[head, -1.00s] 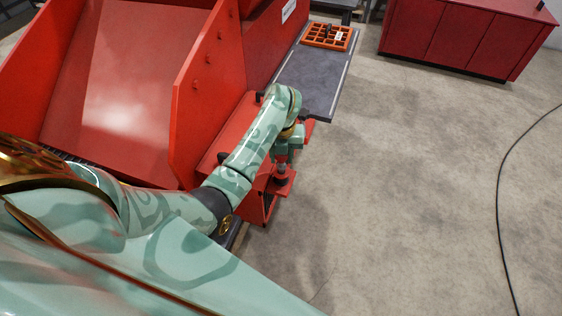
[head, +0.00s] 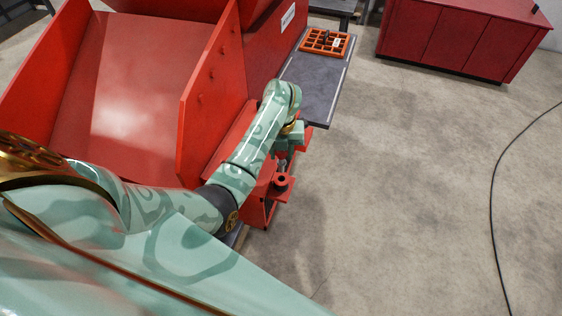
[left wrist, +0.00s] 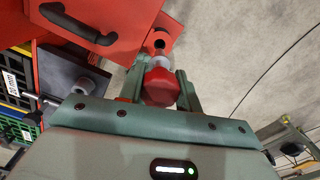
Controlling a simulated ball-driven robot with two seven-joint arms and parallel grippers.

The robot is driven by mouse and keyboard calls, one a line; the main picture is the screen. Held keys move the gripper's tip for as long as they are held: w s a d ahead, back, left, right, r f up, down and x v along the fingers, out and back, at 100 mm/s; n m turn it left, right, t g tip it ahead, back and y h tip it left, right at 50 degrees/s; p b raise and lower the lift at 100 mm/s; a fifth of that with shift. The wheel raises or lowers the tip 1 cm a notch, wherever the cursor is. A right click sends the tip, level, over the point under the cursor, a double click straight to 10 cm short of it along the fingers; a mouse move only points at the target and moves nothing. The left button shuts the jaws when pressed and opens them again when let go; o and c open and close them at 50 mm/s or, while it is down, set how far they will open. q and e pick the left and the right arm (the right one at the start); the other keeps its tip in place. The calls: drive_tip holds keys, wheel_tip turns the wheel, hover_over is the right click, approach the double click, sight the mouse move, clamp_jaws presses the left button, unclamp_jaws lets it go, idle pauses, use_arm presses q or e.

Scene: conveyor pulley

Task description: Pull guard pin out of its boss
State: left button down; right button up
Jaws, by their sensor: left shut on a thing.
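My left gripper (head: 287,152) is shut on the guard pin's red knob (left wrist: 160,86), which sits between its two fingers in the left wrist view. A short grey shank (left wrist: 162,61) shows just beyond the knob. The red boss (head: 281,182) stands on a red bracket beside the machine, and its round dark hole shows open from above. The boss also shows in the left wrist view (left wrist: 168,34), beyond the pin. The pin looks clear of the hole; its far tip is hard to make out. My right gripper is not in view.
The red machine's side wall (head: 210,85) rises left of my left arm. A grey bench (head: 312,82) with an orange divided tray (head: 326,41) stands beyond. A black handle (left wrist: 78,24) is near the gripper. A cable (head: 493,200) lies on open floor at right.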

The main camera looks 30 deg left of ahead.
use_arm(q)
drive_tip(key=shift+r+p, duration=1.8)
drive_tip(key=shift+r, duration=0.25)
